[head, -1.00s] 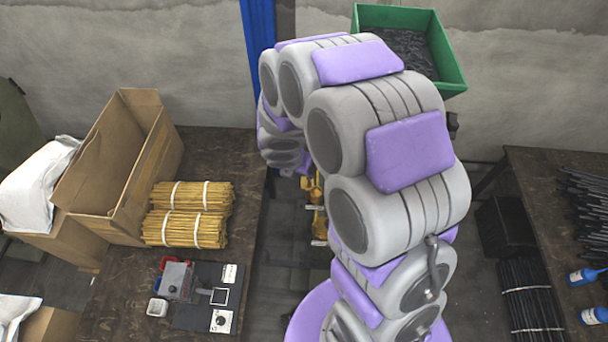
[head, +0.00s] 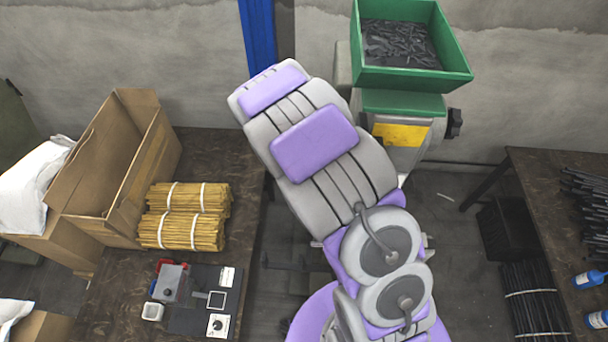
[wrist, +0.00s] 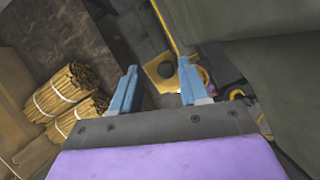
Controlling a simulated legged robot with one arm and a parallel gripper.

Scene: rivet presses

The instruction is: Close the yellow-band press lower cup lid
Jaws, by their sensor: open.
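The press (head: 400,155) with the yellow band (head: 400,134) stands behind my arm in the head view, under a green hopper (head: 412,78). My arm hides its lower part there, and my gripper is out of sight behind the arm. In the wrist view my gripper (wrist: 157,70) is open and empty, with two blue fingers apart. A yellow plate with a dark round spot (wrist: 161,73) shows beyond and between the fingers. A large grey-green body fills the upper right, close to the right finger. I cannot clearly make out the lower cup lid or its position.
A table on the left holds tied yellow bundles (head: 185,215), an open cardboard box (head: 120,165) and a small grey device (head: 170,283) on a dark board. A table on the right holds dark rods and blue bottles (head: 588,278). Floor shows between the tables.

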